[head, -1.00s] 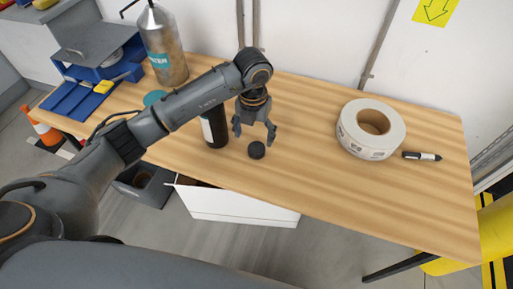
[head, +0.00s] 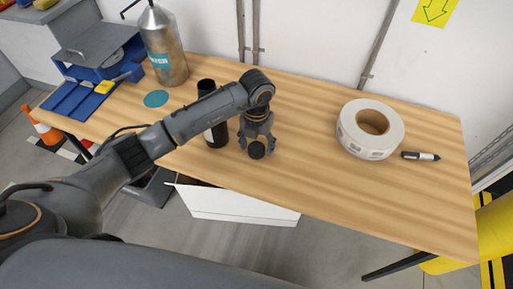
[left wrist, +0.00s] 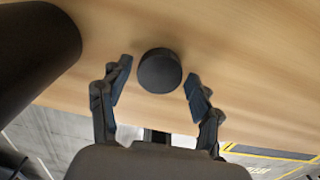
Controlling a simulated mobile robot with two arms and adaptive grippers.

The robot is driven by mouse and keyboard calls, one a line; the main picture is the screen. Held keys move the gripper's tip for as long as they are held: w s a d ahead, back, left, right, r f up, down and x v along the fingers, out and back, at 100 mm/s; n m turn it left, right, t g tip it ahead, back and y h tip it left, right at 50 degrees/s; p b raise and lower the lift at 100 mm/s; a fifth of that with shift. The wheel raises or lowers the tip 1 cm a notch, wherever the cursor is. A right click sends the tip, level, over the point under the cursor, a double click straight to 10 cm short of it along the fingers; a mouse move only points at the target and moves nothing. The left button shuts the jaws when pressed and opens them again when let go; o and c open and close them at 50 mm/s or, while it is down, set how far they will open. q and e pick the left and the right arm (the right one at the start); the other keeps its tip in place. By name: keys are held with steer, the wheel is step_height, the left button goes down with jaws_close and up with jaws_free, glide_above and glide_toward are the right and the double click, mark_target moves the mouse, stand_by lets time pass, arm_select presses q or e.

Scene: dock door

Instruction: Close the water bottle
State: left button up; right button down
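The black water bottle (head: 214,131) stands upright on the wooden table, partly hidden behind my left arm. Its side also shows large at the left of the left wrist view (left wrist: 35,55). The round black cap (head: 257,150) lies on the table just right of the bottle, near the front edge. It is in the middle of the left wrist view (left wrist: 159,71). My left gripper (head: 257,150) is right above the cap, pointing down. In the left wrist view its fingers (left wrist: 158,86) are spread on both sides of the cap, with gaps. My right gripper is not in view.
A white tape roll (head: 371,129) and a black marker (head: 421,156) lie to the right on the table (head: 310,180). A metal canister (head: 163,48), a teal disc (head: 156,98) and a blue tray (head: 75,99) are at the left. The table between cap and roll is clear.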

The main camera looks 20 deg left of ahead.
mark_target(256, 147)
arm_select(q)
steer(key=c, duration=0.4)
steer(key=shift+r, duration=0.5)
step_height(256, 147, up, 2)
steer(key=shift+r+b, duration=0.2)
steer(key=shift+b, duration=0.2)
steer(key=s+r, duration=0.3)
steer(key=s, duration=0.1)
steer(key=s+r, duration=0.3)
steer(key=s, duration=0.2)
steer(key=s+r, duration=0.3)
steer(key=s, duration=0.2)
steer(key=shift+d+r, duration=0.25)
steer(key=shift+r, duration=0.05)
